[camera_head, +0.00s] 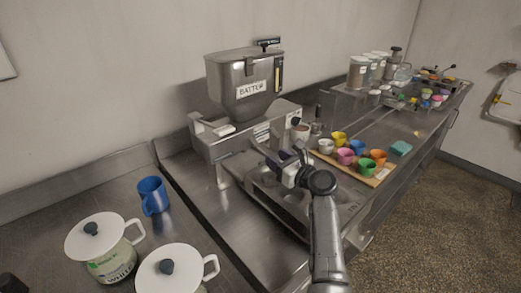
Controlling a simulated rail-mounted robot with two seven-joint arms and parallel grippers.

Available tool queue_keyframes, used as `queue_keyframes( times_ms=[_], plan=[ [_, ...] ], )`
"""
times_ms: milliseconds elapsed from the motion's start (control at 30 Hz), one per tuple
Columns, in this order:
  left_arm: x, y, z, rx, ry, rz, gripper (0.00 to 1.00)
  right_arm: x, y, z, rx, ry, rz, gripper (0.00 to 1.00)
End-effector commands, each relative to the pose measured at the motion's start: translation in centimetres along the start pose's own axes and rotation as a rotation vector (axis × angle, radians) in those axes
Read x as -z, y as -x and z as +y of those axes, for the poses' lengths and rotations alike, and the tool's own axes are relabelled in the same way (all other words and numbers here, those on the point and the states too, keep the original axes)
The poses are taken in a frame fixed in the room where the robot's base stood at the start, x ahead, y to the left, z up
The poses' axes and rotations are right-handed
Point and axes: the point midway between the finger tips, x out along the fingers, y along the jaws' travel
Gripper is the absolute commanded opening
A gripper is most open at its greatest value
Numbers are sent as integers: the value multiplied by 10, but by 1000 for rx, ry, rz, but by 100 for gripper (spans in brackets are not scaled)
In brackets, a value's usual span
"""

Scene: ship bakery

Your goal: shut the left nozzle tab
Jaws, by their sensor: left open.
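A steel batter dispenser (231,84), labelled "BATTER", stands against the wall in the middle of the view. A small pale piece (223,131) shows on the left of its base; I cannot tell if it is the left nozzle tab. My left gripper (272,153) is in front of the dispenser's right half, beside the lower housing. It is open, and I see nothing held in it. My gripper and arm hide part of the dispenser front and the steel tray (265,188) below. My right gripper is out of view.
A wooden board (383,176) with several coloured cups lies right of my arm. Two white lidded pitchers (95,236) (172,271) and a blue mug (152,195) stand at the left. Clear jars (357,73) stand at the back right.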

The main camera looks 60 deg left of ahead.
Motion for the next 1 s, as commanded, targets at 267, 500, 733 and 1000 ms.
queue_keyframes(
  times_ms=[267,500,733,1000],
  plan=[
    [3,-37,0,-7,7,-3,45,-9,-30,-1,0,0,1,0],
    [3,-51,0,-3,4,0,45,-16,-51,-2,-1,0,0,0],
    [-2,-71,0,0,-1,-2,45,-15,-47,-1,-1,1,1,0],
    [0,-80,0,0,-1,-1,45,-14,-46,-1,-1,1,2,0]
  ],
)
